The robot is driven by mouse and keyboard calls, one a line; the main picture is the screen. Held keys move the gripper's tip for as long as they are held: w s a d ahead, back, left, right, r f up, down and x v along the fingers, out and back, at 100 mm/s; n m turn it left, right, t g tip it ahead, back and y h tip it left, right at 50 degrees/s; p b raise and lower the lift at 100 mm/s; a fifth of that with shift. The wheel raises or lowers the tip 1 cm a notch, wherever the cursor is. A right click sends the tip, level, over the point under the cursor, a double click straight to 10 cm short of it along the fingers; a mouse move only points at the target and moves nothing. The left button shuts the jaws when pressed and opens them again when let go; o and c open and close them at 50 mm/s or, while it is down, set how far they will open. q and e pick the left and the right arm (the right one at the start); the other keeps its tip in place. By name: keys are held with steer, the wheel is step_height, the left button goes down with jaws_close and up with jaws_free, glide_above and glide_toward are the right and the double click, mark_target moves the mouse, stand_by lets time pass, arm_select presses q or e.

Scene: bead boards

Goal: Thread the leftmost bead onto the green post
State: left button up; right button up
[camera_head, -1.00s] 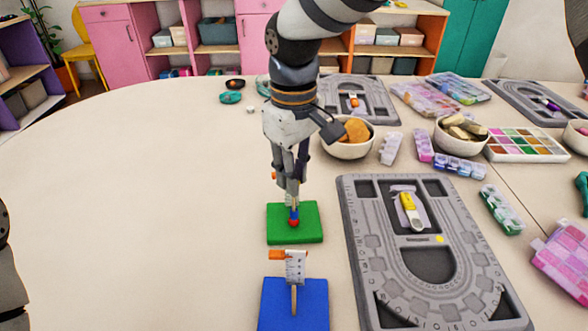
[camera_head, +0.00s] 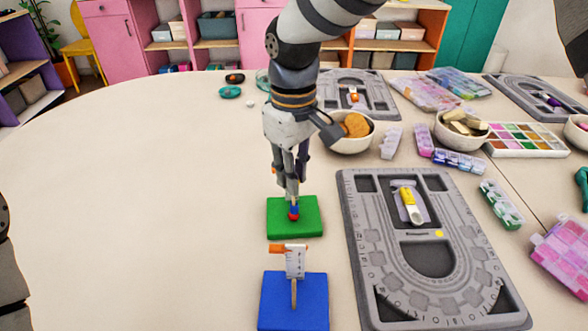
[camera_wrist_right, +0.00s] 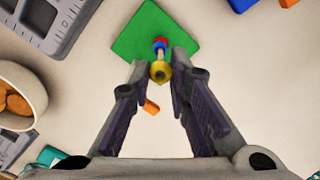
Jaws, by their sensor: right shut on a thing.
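The green board (camera_head: 310,230) lies on the table with a red bead (camera_head: 293,217) and a blue bead (camera_head: 294,208) stacked on its post. My right gripper (camera_head: 292,196) points down just above this stack. In the right wrist view, its fingertips (camera_wrist_right: 160,73) are shut on a yellow bead (camera_wrist_right: 160,71), which lines up over the red and blue beads. The fingers hide the post's top and the yellow bead in the head view, so I cannot tell whether the bead is around the post. My left gripper is out of view.
A blue board (camera_head: 280,310) with its own post and a white gauge stands nearer. A grey bead board (camera_head: 352,240) lies to the right. A bowl (camera_head: 350,146) stands behind the gripper on the right. The table's left side is clear.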

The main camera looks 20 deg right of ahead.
steer(key=shift+f, duration=0.3)
steer(key=shift+f, duration=0.8)
steer(key=o, duration=0.8)
step_height(320, 180, up, 12)
